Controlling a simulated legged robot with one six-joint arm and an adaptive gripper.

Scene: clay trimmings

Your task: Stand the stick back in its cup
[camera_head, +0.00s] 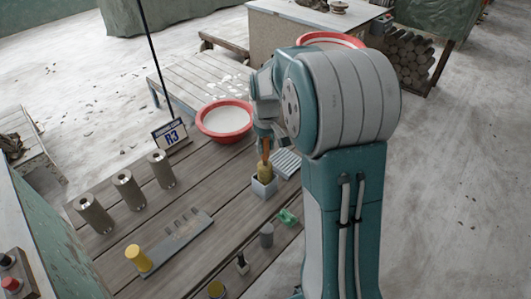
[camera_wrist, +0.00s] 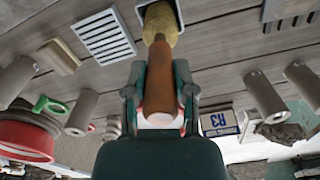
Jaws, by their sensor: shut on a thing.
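The stick (camera_wrist: 160,80) has an orange-brown handle and a yellow sponge-like head (camera_wrist: 161,22). My gripper (camera_wrist: 160,100) is shut on its handle, one finger on each side. In the head view the stick (camera_head: 265,150) hangs close to upright below my gripper (camera_head: 264,138), head down. The square pale grey cup (camera_head: 264,190) is right under the head, on the wooden table. The head's lower end is at the cup's opening; I cannot tell how deep it sits. In the wrist view part of the cup (camera_wrist: 140,14) shows at the top edge, partly hidden by the head.
A ribbed grey tray (camera_head: 287,163) lies beside the cup. A red-rimmed bowl (camera_head: 225,120) stands behind. A green piece (camera_head: 287,217) and a grey cylinder (camera_head: 266,235) are in front. Metal cylinders (camera_head: 128,190), an R3 sign (camera_head: 171,137) and a slotted rack (camera_head: 180,236) are to the left.

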